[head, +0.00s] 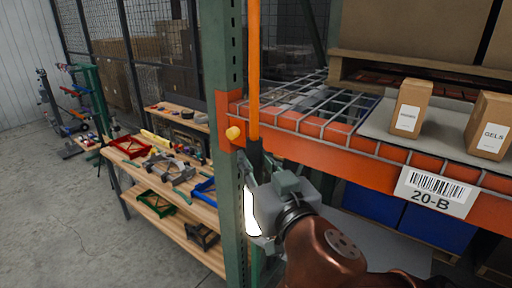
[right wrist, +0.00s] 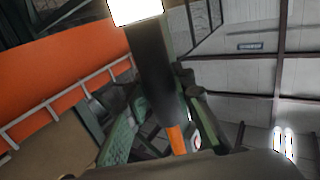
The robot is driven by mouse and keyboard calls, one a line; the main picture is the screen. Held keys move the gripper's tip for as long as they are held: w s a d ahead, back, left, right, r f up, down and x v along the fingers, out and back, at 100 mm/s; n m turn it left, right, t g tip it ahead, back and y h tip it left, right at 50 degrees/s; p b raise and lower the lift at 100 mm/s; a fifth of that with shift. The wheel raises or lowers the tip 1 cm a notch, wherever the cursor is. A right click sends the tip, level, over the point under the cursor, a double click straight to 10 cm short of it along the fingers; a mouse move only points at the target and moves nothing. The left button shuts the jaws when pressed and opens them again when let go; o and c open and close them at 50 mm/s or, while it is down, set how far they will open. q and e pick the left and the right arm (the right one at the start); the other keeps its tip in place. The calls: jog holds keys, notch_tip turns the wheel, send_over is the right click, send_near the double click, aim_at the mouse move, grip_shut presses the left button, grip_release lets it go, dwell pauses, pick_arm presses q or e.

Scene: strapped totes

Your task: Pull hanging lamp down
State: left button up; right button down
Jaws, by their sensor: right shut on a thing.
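The hanging lamp has a black handle (head: 254,156) and a glowing white tube (head: 251,214), and hangs from an orange cord (head: 254,70) in front of the green rack post. My right gripper (head: 262,192) is shut on the lamp beside the post, hiding part of it. In the right wrist view the lamp's black body (right wrist: 154,70) crosses the picture, with the bright tube (right wrist: 135,10) at the top and the orange cord (right wrist: 177,140) below. The gripper's fingers (right wrist: 163,128) are on both sides of the lamp there. My left gripper is not in view.
The green rack post (head: 222,110) and orange shelf beam (head: 330,157) stand close to my right gripper. Small cartons (head: 409,106) sit on the shelf. Open floor (head: 60,210) lies further left.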

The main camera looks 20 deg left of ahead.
jog(key=shift+a+f, duration=0.1)
jog(key=shift+f, duration=0.9)
jog(key=c, duration=2.1)
grip_release()
jog(key=o, duration=0.5)
jog(key=shift+r, duration=0.2)
jog(key=v, duration=1.2)
